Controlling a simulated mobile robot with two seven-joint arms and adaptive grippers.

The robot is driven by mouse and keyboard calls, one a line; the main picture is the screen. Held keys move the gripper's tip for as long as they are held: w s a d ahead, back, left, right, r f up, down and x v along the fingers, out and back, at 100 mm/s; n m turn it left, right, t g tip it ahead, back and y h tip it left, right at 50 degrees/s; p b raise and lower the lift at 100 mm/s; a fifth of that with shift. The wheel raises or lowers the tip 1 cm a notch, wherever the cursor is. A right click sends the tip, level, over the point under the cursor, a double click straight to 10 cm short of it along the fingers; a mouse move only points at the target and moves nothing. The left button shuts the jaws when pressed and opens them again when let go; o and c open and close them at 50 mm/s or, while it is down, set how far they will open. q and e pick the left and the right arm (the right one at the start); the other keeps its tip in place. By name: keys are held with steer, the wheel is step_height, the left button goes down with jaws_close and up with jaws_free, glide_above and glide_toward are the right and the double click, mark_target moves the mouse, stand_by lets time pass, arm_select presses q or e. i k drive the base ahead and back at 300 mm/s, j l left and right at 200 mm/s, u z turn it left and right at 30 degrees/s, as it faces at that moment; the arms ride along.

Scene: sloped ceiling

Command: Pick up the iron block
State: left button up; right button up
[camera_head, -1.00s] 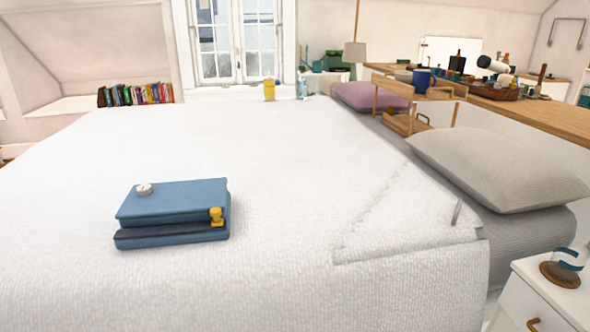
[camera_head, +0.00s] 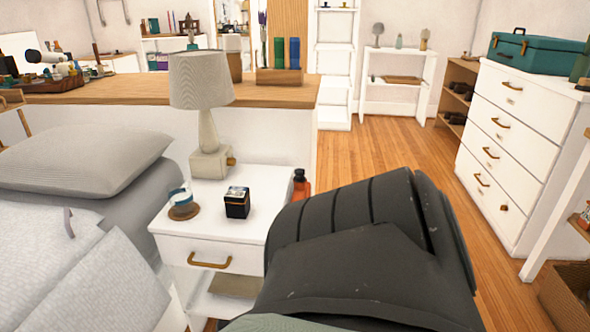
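A small black block-like object (camera_head: 237,203) with a pale and gold top stands upright on the white nightstand (camera_head: 262,222). I cannot tell for certain whether it is the iron block. It stands between a round jar-like object with a wooden base (camera_head: 183,205) on its left and an orange bottle (camera_head: 301,186) on its right. Neither of my grippers is in view.
A large dark grey padded form (camera_head: 362,250) fills the front middle and hides part of the nightstand. A lamp (camera_head: 206,115) stands behind the block. The bed (camera_head: 85,265) is at left. Open wooden floor (camera_head: 400,160) lies right, before a white dresser (camera_head: 520,140).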

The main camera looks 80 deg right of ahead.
mark_target(237, 203)
steer(key=z, duration=2)
steer(key=u, duration=2.7)
steer(key=k+l+z, duration=0.15)
steer(key=k+l, duration=0.95)
steer(key=l, duration=0.2)
steer(key=k+l+z, duration=0.1)
steer(key=l, duration=0.25)
steer(key=k+l+z, duration=0.1)
steer(key=l, duration=0.8)
steer(key=i+l+z, duration=0.1)
steer(key=l, duration=0.45)
